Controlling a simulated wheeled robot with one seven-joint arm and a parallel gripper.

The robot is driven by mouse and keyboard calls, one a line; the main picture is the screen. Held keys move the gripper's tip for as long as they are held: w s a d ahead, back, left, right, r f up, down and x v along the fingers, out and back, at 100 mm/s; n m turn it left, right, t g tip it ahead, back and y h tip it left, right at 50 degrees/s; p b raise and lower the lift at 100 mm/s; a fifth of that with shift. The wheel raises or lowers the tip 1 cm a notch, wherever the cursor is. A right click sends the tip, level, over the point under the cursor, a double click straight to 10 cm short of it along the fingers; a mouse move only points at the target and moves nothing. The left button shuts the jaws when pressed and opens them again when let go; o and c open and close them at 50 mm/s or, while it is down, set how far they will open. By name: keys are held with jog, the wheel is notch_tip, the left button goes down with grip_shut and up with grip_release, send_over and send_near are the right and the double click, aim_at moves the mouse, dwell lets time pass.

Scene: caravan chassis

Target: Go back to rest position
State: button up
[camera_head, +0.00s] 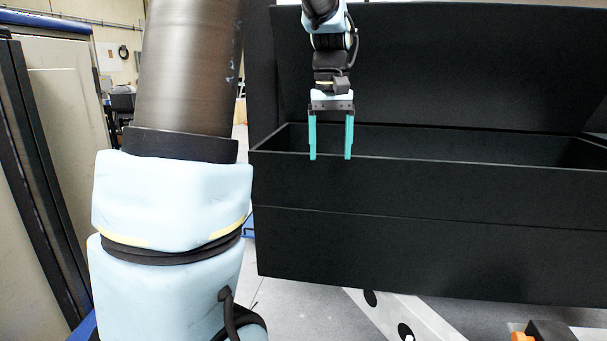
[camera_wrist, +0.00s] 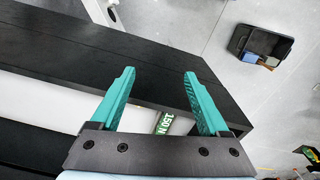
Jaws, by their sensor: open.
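My gripper (camera_head: 330,157) hangs with its two teal fingers pointing down, in front of the black box's front wall in the head view. The fingers are apart and nothing is between them. In the wrist view my gripper (camera_wrist: 158,75) is also open and empty, with the black edge of the box beneath and beyond the fingertips. The large black box (camera_head: 420,235) stands open, with its lid raised at the back. Its inside is mostly hidden in the head view. A white item with a green label (camera_wrist: 165,123) shows behind the fingers in the wrist view.
A black bin (camera_wrist: 260,45) with small items stands on the grey floor in the wrist view. White chassis beams (camera_head: 400,315) and an orange part (camera_head: 522,336) lie low in front. A pale panel (camera_head: 62,130) stands at the left.

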jog(key=s+a+f+b, duration=0.3)
jog(key=s+a+f, duration=0.3)
jog(key=f, duration=0.6)
jog(key=s+a+f+m+t+b, duration=0.1)
jog(key=s+a+f+b, duration=0.3)
jog(key=f, duration=0.8)
jog(key=s+a, duration=0.2)
jog(key=s, duration=0.1)
jog(key=shift+s+a+f+m, duration=0.15)
jog(key=shift+a+f+m, duration=0.15)
jog(key=shift+f, duration=0.1)
